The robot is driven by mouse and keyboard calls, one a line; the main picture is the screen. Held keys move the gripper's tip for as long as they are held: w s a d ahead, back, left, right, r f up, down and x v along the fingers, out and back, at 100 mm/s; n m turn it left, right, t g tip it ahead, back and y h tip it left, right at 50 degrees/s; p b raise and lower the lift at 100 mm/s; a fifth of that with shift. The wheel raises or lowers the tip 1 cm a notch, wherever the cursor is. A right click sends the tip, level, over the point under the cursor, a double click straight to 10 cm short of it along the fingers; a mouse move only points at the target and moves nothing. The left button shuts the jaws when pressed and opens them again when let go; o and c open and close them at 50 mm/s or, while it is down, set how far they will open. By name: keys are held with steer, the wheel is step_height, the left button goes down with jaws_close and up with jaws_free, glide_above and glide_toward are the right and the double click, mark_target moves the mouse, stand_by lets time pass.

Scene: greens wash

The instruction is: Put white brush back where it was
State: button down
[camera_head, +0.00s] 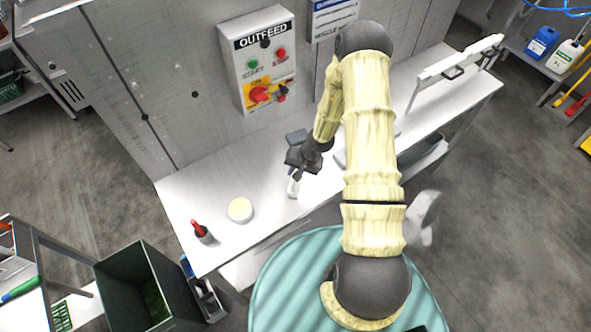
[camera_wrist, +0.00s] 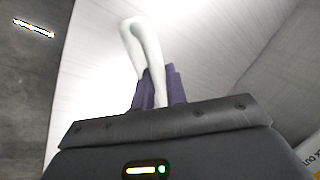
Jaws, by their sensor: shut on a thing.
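The white brush (camera_wrist: 148,50) is between the two purple fingers of my gripper (camera_wrist: 160,88) in the wrist view. Its pale, bent body reaches up beyond the fingertips. In the head view my gripper (camera_head: 295,174) is over the white worktop (camera_head: 265,185), and a small white part of the brush (camera_head: 292,188) shows below it. My gripper is shut on the brush. I cannot tell whether the brush touches the worktop. The part of the brush between the fingers is partly hidden.
A round tub with a cream top (camera_head: 239,210) and a dark cup with a red-topped item (camera_head: 202,232) stand on the worktop's left part. The OUTFEED control box (camera_head: 262,60) is on the wall behind. A dark green bin (camera_head: 150,288) stands at lower left.

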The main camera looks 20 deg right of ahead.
steer(key=c, duration=1.4)
jaws_free()
steer(key=shift+a, duration=0.15)
steer(key=shift+d+r, duration=0.25)
steer(key=shift+r, duration=0.25)
steer(key=p+v, duration=0.3)
steer(key=v, duration=0.8)
steer(key=shift+f, duration=0.1)
